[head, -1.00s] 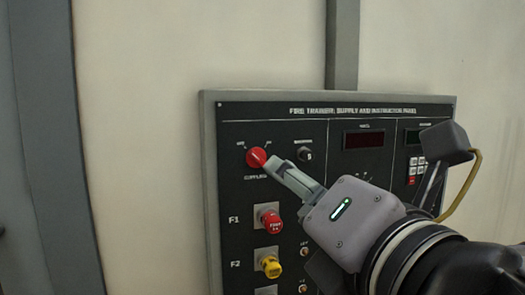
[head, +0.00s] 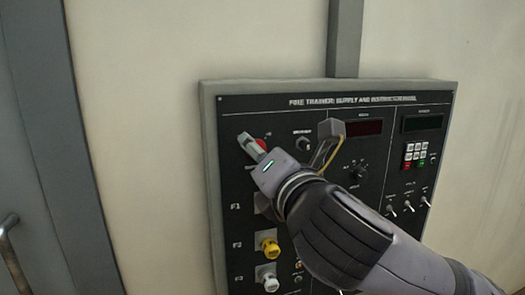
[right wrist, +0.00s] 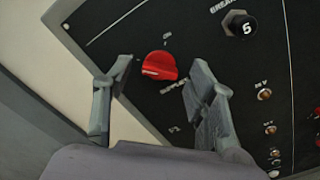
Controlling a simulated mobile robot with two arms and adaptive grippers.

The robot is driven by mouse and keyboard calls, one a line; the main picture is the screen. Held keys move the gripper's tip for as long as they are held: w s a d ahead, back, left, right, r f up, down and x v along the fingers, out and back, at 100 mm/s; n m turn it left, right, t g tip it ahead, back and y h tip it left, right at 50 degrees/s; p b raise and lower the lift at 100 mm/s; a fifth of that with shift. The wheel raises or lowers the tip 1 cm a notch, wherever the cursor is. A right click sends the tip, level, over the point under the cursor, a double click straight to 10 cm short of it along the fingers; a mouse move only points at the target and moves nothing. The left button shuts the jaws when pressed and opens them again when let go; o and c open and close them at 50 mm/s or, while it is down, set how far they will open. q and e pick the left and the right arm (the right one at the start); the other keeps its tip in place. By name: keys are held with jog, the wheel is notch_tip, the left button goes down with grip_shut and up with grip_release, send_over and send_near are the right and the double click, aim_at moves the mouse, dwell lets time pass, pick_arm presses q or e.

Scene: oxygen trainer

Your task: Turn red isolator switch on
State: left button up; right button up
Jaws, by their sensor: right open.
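The red isolator switch (head: 262,145) is a round knob at the upper left of the black control panel (head: 400,125). In the head view my right gripper (head: 248,143) covers part of it. In the right wrist view the red switch (right wrist: 160,66) shows whole, with a raised grip bar across its face. It lies between the two open fingertips of my right gripper (right wrist: 163,72), a little nearer the left finger. I cannot tell whether the fingers touch it. My left gripper is not in view.
A black breaker button (right wrist: 240,24) sits right of the switch. Below are a yellow knob (head: 268,246) and a white knob (head: 268,277). A keypad (head: 415,153), a rotary dial (head: 358,171) and toggle switches (head: 408,206) are on the right. Bare wall (head: 150,130) lies left of the panel.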

jog(key=shift+w, duration=0.1)
jog(key=shift+c, duration=0.2)
jog(key=c, duration=1.1)
